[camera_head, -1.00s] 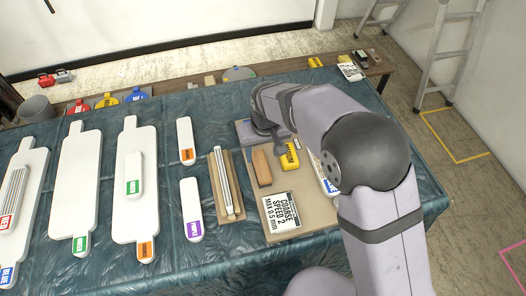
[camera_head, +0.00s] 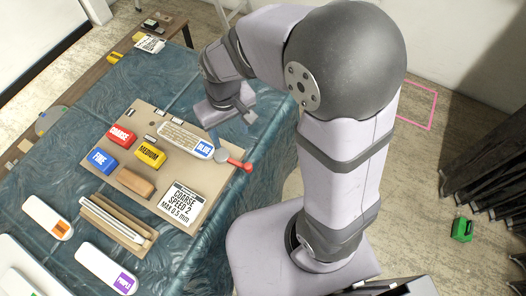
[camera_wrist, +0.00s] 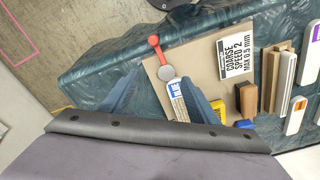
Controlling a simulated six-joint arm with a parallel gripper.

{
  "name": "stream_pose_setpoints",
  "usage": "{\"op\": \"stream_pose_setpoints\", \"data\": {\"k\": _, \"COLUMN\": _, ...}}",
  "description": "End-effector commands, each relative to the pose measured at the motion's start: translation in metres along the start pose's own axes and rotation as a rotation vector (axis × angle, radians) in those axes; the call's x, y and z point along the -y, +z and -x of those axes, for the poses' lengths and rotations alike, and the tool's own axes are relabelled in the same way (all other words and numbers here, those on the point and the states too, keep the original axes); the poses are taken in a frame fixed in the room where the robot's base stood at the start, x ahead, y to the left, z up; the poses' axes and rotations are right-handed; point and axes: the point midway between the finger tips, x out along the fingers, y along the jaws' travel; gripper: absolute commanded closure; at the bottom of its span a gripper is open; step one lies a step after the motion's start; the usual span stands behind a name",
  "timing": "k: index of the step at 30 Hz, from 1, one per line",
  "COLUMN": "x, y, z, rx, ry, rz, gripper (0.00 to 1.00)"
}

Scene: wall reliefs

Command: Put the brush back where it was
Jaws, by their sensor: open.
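A brown wooden block (camera_head: 137,183), which may be the brush, lies on the tan board (camera_head: 165,168) in the head view. It also shows at the right in the wrist view (camera_wrist: 244,99). I cannot make out bristles. My gripper (camera_head: 230,125) is over the board's far right edge, apart from the block. In the wrist view its two blue fingers (camera_wrist: 162,80) are spread, with nothing clamped between them. A ribbed white piece labelled BLUE (camera_head: 188,139) lies on the board below, partly hidden by the fingers in the wrist view.
Red COARSE (camera_head: 121,136), yellow MEDIUM (camera_head: 150,155) and blue FINE (camera_head: 103,161) blocks sit on the board. A red-handled tool (camera_head: 238,164) with a grey disc overhangs its right edge. A speed card (camera_head: 182,203) lies in front. A wooden holder (camera_head: 117,221) stands beside the board.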

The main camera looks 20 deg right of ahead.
Motion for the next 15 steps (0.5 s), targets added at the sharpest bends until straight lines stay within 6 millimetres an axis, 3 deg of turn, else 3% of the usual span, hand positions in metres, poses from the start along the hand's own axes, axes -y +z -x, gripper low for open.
{"op": "stream_pose_setpoints", "data": {"k": 1, "x": -0.023, "y": 0.023, "z": 0.002, "rx": 0.008, "ry": 0.003, "rz": -0.065, "gripper": 0.46}}
{"op": "stream_pose_setpoints", "data": {"k": 3, "x": -0.044, "y": 0.052, "z": 0.002, "rx": 0.022, "ry": 0.005, "rz": -0.133, "gripper": 0.46}}
{"op": "stream_pose_setpoints", "data": {"k": 6, "x": -0.062, "y": 0.086, "z": 0.001, "rx": 0.038, "ry": 0.006, "rz": -0.206, "gripper": 0.46}}
{"op": "stream_pose_setpoints", "data": {"k": 10, "x": -0.072, "y": 0.112, "z": -0.002, "rx": 0.05, "ry": 0.005, "rz": -0.264, "gripper": 0.46}}
{"op": "stream_pose_setpoints", "data": {"k": 15, "x": -0.074, "y": 0.122, "z": -0.003, "rx": 0.056, "ry": 0.004, "rz": -0.282, "gripper": 0.46}}
